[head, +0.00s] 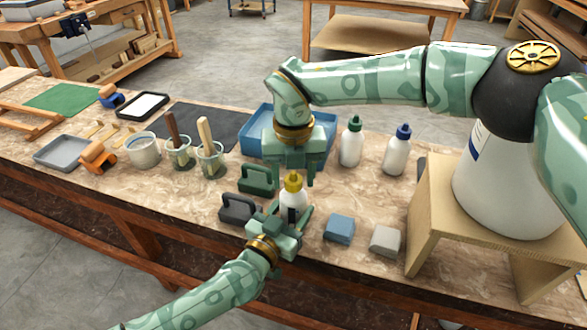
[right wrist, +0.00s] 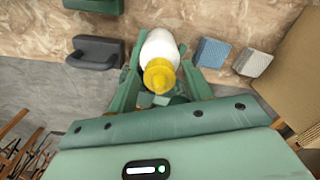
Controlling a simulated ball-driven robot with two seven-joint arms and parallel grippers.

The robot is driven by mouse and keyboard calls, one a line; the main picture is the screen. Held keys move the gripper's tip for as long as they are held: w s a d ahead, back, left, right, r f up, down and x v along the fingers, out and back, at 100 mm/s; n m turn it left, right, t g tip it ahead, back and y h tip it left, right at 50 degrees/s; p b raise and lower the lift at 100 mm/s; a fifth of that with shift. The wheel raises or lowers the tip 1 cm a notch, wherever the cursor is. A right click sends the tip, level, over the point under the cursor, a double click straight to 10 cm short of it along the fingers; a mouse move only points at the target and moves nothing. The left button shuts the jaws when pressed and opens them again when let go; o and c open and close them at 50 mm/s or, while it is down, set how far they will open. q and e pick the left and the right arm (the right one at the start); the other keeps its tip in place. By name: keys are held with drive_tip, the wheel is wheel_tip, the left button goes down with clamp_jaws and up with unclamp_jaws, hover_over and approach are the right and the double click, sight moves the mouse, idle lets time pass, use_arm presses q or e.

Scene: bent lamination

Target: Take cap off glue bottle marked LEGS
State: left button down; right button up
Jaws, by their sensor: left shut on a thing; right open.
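A white glue bottle (head: 292,200) with a yellow cap (head: 293,182) stands upright near the table's front edge. My left gripper (head: 289,213) is shut on its body from the front. My right gripper (head: 294,177) points down just above and behind the cap, open with nothing between its fingers. In the right wrist view the bottle (right wrist: 159,46) and its yellow cap (right wrist: 160,75) show between green fingers. The cap is on the bottle. No LEGS marking is readable, as the gripper covers much of the bottle's body.
Two other white bottles, one green-capped (head: 351,142) and one blue-capped (head: 397,151), stand behind to the right. Dark (head: 238,208) and green (head: 257,180) handled blocks lie left of the held bottle. Blue (head: 339,229) and grey (head: 385,241) blocks lie right. A blue tray (head: 256,140) is behind.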

sight(294, 172)
drive_tip(key=c, duration=1)
drive_tip(key=shift+n, duration=1.4)
drive_tip(key=shift+r, duration=0.2)
drive_tip(key=shift+r, duration=0.9)
drive_tip(key=shift+r, duration=2)
use_arm(q)
drive_tip(key=shift+c, duration=2.4)
unclamp_jaws()
